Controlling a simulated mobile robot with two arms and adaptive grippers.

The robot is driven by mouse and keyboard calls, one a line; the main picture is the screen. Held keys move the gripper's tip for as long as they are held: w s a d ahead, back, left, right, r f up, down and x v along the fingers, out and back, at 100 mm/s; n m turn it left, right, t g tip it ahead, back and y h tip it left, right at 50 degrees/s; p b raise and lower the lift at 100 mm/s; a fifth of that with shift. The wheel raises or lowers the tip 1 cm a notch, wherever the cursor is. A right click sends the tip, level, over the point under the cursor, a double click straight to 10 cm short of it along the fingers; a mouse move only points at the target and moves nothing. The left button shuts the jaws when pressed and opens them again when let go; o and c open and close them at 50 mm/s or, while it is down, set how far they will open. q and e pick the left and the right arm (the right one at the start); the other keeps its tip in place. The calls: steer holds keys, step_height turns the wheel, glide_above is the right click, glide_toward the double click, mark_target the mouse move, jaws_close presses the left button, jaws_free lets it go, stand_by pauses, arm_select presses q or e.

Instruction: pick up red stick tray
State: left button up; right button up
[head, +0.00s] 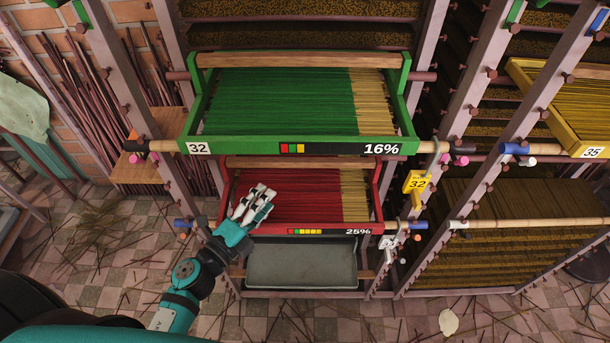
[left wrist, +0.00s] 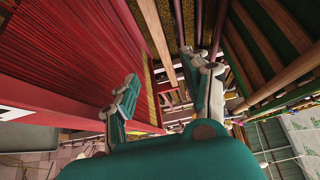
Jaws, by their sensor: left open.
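The red stick tray (head: 264,229) sits on the rack below a green tray, with red sticks (head: 290,190) on its left and yellow sticks on its right. Its front shows 25%. My left gripper (head: 254,203) appears over its front left part in the head view and hides some of it. In the left wrist view my left gripper (left wrist: 168,92) has its fingers spread with nothing between them. The red tray (left wrist: 90,121) and its sticks fill the left of that view, beside one finger. I cannot tell whether that finger touches the tray. My right gripper is not in view.
The green tray (head: 300,148), marked 32 and 16%, sits just above the red one. A grey bin (head: 302,265) is below. Yellow tag 32 (head: 416,183) hangs at the right. A yellow tray (head: 567,132) is at far right. Rack posts stand on both sides.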

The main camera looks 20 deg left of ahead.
mark_target(298, 166)
arm_select(q)
steer(key=p+x, duration=0.1)
steer(key=x, duration=0.7)
steer(key=shift+w, duration=0.2)
steer(key=shift+w+d, duration=0.2)
steer(key=shift+w, duration=0.15)
steer(key=shift+w+d+r, duration=0.1)
steer(key=shift+w, duration=0.35)
steer(key=x, duration=0.3)
steer(key=shift+w+d+p, duration=0.2)
steer(key=shift+w+p, duration=0.1)
steer(key=shift+w, duration=0.05)
steer(key=shift+w+d, duration=0.1)
steer(key=shift+w, duration=0.2)
steer(key=c, duration=0.9)
jaws_close()
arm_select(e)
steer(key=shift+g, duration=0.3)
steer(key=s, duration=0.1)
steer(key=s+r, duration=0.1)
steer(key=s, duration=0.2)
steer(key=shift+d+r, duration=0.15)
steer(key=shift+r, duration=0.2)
